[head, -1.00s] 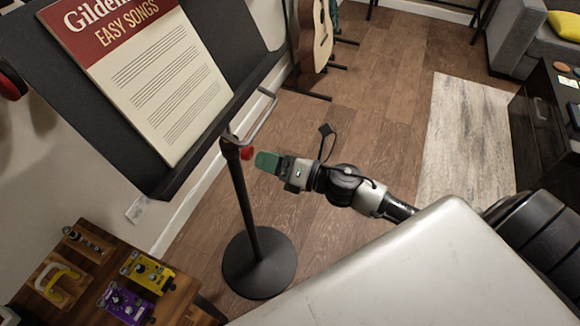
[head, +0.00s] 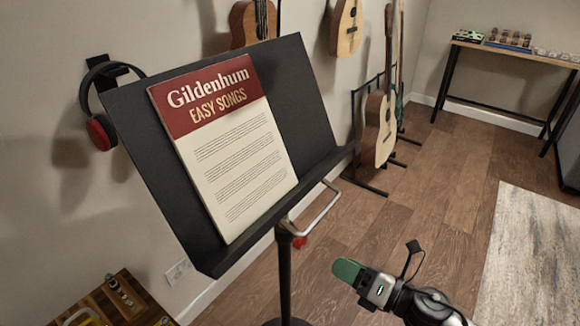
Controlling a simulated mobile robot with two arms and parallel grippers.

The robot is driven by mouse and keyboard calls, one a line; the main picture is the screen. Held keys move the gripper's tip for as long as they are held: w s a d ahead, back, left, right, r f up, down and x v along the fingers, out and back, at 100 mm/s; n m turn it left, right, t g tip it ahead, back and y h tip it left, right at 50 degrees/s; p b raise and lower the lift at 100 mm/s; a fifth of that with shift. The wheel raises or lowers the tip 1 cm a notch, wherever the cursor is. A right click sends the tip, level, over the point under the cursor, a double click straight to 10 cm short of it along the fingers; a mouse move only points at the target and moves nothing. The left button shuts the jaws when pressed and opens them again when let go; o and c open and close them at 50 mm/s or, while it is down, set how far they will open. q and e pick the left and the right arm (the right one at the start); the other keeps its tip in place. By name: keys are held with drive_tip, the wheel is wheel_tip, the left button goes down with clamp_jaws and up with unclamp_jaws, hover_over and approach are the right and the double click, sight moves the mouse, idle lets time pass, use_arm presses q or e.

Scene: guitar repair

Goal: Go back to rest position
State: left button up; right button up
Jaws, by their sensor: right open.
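My right gripper (head: 347,271) shows at the lower right in the head view, with green finger pads, and nothing shows held in it. It is to the right of the music stand (head: 318,177) and appears apart from it. The black stand holds a red and cream song book (head: 228,150) titled "Gildenhum Easy Songs", leaning on its tilted desk. A red knob (head: 300,243) shows just right of the stand's post. My left gripper is not in view.
Guitars hang on the wall and stand in a rack (head: 366,187) behind the music stand. Headphones (head: 102,130) hang at left. A wooden surface (head: 62,310) holds small items at bottom left. A table (head: 520,54) stands at the far right. Wooden floor and a rug (head: 525,265) are clear at right.

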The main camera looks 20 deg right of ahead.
drive_tip(key=d+f+m+h+p, duration=0.2)
drive_tip(key=d+f+m+h, duration=0.2)
drive_tip(key=f+m, duration=0.35)
drive_tip(key=d+f+m+h+p, duration=0.35)
drive_tip(key=f+m, duration=0.25)
drive_tip(key=f, duration=0.2)
drive_tip(key=s+d+f+m+g+h+p, duration=0.2)
drive_tip(key=s+f+m+g+h, duration=0.15)
drive_tip(key=s+f+m, duration=0.55)
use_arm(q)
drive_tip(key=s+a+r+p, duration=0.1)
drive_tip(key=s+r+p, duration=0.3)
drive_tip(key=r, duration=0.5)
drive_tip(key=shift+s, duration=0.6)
use_arm(e)
drive_tip(key=s+a+f+m+g, duration=0.2)
drive_tip(key=s+f, duration=0.3)
drive_tip(key=s, duration=0.3)
drive_tip(key=s+a+f+m+g, duration=0.3)
drive_tip(key=s+f+g, duration=0.1)
drive_tip(key=s, duration=0.4)
drive_tip(key=s+a+f+m+g, duration=0.3)
drive_tip(key=s+f, duration=0.2)
drive_tip(key=s, duration=0.4)
drive_tip(key=shift+a+f+m+g, duration=0.15)
drive_tip(key=shift+f+m+g, duration=0.2)
